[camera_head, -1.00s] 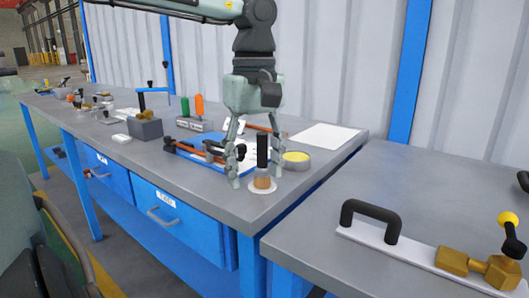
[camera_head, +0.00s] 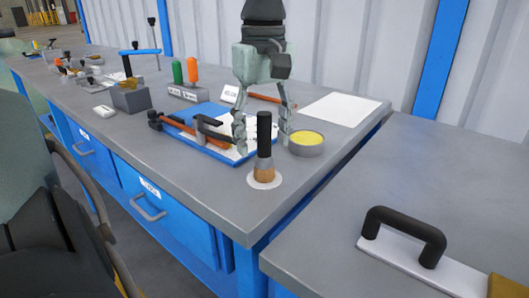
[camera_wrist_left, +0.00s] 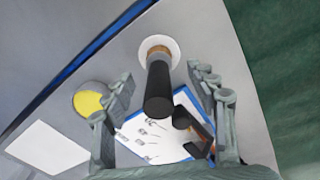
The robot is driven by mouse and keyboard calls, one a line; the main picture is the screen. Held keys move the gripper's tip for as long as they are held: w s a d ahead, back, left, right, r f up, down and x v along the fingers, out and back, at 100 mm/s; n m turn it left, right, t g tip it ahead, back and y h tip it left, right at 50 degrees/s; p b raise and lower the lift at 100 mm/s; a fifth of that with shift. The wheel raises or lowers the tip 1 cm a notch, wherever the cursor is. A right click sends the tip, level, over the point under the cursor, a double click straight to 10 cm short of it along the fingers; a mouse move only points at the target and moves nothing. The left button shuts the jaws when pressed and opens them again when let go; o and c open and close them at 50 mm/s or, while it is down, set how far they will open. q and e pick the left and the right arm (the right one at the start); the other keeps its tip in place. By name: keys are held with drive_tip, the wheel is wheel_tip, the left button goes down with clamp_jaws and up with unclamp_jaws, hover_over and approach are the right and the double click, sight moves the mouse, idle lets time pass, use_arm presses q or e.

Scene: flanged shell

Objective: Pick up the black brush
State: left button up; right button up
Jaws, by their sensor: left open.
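The black brush (camera_head: 264,135) stands upright on a white disc (camera_head: 252,181) near the front corner of the grey bench. It has a black handle and a tan lower end. My left gripper (camera_head: 264,145) is open and empty, its fingers pointing down, one to each side of the handle in the head view. The fingertips are level with the handle's lower part in that picture. In the left wrist view the brush handle (camera_wrist_left: 159,88) shows between the spread fingers (camera_wrist_left: 162,75), with no visible contact. My right gripper is not in view.
A round tin with yellow contents (camera_head: 306,144) stands close right of the brush. A blue clipboard (camera_head: 209,112) with paper and a clamp (camera_head: 210,130) lies behind left. A white sheet (camera_head: 341,108) lies behind right. A black handle on a white plate (camera_head: 404,234) sits on the nearer bench.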

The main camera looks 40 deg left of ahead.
sight(264, 157)
use_arm(q)
wheel_tip(264, 157, down, 5)
drive_tip(key=shift+d, duration=0.1)
drive_tip(key=c, duration=1.2)
drive_tip(key=shift+c, duration=0.2)
drive_tip(key=shift+r, duration=0.15)
